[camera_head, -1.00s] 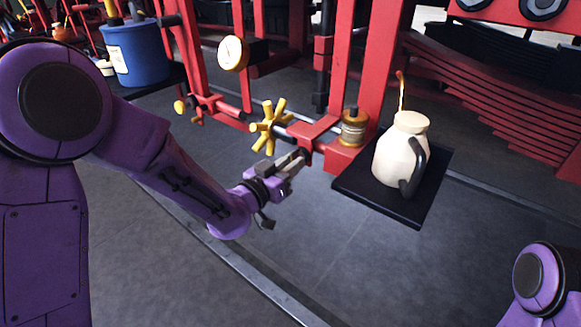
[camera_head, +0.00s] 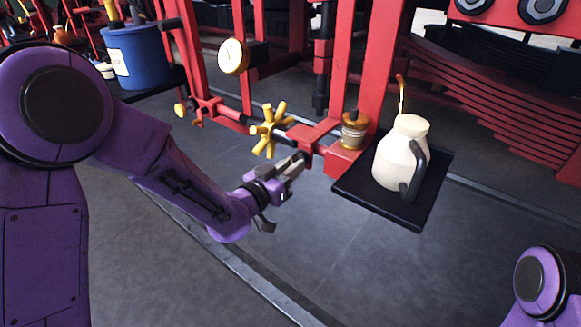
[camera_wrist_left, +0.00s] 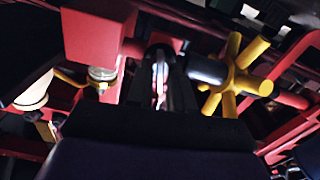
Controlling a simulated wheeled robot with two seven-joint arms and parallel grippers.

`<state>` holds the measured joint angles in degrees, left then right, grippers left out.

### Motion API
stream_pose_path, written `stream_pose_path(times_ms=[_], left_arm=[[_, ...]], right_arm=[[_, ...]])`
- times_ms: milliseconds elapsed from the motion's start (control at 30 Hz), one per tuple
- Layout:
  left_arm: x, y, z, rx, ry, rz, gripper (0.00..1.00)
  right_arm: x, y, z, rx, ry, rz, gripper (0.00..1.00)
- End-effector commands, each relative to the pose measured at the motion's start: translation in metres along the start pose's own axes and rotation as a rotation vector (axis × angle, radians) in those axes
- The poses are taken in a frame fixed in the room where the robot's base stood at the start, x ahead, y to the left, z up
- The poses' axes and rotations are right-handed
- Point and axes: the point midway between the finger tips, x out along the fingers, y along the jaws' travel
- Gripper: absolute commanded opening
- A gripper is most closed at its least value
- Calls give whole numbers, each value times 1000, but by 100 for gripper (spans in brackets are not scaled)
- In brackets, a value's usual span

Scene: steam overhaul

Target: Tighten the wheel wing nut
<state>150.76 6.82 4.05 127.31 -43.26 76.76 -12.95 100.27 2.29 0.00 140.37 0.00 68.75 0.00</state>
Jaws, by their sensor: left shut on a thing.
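The yellow spoked wheel (camera_head: 271,130) sits on a horizontal shaft of the red frame. It also shows at the right of the left wrist view (camera_wrist_left: 236,76). My left gripper (camera_head: 299,162) is just right of and below the wheel, at the end of a red bracket (camera_head: 316,133). Its fingers (camera_wrist_left: 161,82) are shut on a small part at the bracket, which I take to be the wheel wing nut. The fingers hide nearly all of it, so its angle cannot be told. My right gripper is out of view.
A cream jug (camera_head: 398,158) stands on a black tray (camera_head: 376,207) to the right. A brass cup (camera_head: 354,131) sits on the frame close to my gripper. A round gauge (camera_head: 233,57) and a blue bucket (camera_head: 136,54) are at upper left. The floor in front is clear.

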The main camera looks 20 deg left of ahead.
Motion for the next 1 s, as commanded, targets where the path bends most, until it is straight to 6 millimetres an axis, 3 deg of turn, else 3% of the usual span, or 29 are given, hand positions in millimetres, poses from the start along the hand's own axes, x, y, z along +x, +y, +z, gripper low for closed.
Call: stream_pose_path(times_ms=[267, 300, 667, 1000], left_arm=[[0, 0, -1, 0, 3, 0, 0], [0, 0, -1, 0, 3, 0, 34], [-5, 0, -1, 0, 2, -1, 34], [-75, 0, 0, -2, 2, -1, 34]], right_arm=[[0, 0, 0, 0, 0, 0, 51], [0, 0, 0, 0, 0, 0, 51], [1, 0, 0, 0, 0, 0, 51], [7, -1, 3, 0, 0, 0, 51]])
